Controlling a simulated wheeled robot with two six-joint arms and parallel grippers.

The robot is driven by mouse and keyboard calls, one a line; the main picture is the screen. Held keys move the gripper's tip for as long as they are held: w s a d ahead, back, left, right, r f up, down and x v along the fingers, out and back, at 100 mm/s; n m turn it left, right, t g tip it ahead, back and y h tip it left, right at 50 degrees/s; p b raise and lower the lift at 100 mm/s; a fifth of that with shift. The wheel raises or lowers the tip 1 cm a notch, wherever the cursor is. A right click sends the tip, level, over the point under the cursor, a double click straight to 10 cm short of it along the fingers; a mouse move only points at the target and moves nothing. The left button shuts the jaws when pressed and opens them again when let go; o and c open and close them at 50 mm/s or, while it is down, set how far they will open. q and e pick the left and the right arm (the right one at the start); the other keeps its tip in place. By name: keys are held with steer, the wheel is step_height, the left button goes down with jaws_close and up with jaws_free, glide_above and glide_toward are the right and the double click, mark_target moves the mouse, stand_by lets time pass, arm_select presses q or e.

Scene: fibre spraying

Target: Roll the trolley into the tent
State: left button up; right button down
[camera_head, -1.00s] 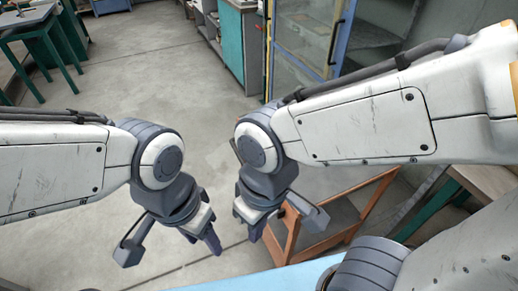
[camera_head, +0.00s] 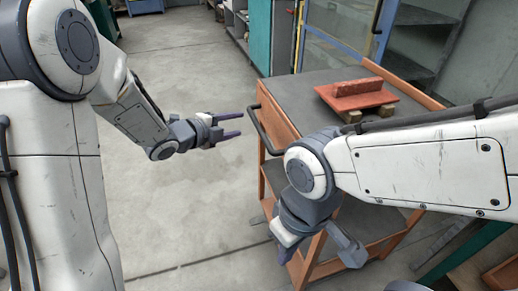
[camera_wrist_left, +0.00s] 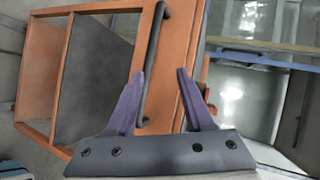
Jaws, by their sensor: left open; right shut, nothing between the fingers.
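The trolley (camera_head: 300,92) has an orange-brown frame and a grey top, and stands right of centre in the head view. Its dark handle (camera_head: 262,132) is on the left end, and the handle also shows upright in the left wrist view (camera_wrist_left: 154,60). My left gripper (camera_head: 240,125) is open, pointing at the handle with a small gap. My right gripper (camera_head: 286,256) is shut and empty in front of the trolley's lower part. The blue-framed glazed enclosure, seemingly the tent (camera_head: 335,60), stands behind the trolley.
A red slab (camera_head: 385,98) with a rough bar on it rests on wooden blocks on the trolley top. A teal cabinet (camera_head: 260,40) stands left of the enclosure. Green table legs (camera_head: 470,255) are at lower right. The floor (camera_head: 190,70) at left is clear.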

mark_target(259, 126)
arm_select(q)
step_height(259, 126, down, 4)
steer(key=m+h+b, duration=0.3)
steer(key=m, duration=0.1)
steer(key=b+x, duration=0.1)
steer(key=x, duration=0.8)
steer(key=shift+d, duration=0.1)
arm_select(e)
step_height(259, 126, down, 6)
steer(key=shift+f, duration=0.25)
arm_select(q)
jaws_close()
steer(key=shift+f, duration=0.1)
stand_by(0.3)
